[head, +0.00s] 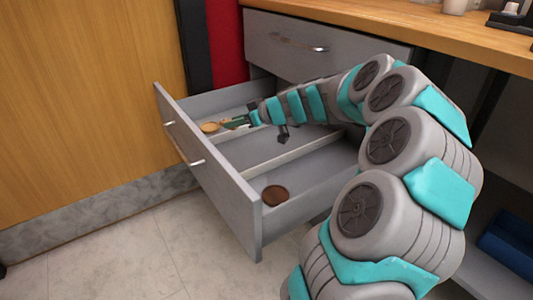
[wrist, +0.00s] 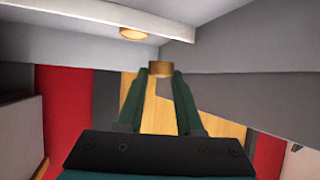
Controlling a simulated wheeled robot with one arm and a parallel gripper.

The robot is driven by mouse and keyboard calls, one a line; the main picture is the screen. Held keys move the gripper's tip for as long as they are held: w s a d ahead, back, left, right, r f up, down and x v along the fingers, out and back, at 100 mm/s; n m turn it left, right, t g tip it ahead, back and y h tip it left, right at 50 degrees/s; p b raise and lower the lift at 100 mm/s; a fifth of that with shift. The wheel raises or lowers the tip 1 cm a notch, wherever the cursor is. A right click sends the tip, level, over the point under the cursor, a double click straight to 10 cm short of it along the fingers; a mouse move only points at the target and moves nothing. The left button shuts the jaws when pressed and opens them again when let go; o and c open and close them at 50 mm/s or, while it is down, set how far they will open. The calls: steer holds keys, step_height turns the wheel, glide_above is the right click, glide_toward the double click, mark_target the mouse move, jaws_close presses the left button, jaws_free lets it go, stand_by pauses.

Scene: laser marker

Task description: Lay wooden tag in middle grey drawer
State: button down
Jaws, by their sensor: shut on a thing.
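My gripper (wrist: 160,82) is shut on a round wooden tag (wrist: 160,69), gripped at its fingertips in the wrist view. In the head view my gripper (head: 236,122) is over the far-left compartment of the open grey drawer (head: 252,215). A tan disc (head: 210,127) shows at its fingertips there; I cannot tell whether this is the held tag or a lying one. Another tan disc (wrist: 133,33) lies on a pale drawer surface in the wrist view. My arm hides part of the drawer.
Pale dividers (head: 275,155) split the open drawer. A dark brown disc (head: 275,195) lies in the near compartment. A closed grey drawer (head: 290,45) is above, under the wooden worktop (head: 380,18). A wooden panel (head: 90,100) stands at left.

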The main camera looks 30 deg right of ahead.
step_height(320, 180, down, 10)
steer(key=shift+f+b, duration=0.1)
steer(key=shift+b, duration=0.5)
steer(key=c, duration=0.6)
jaws_free()
steer(key=shift+o, duration=0.2)
steer(key=v, duration=1.2)
steer(key=shift+p, duration=0.35)
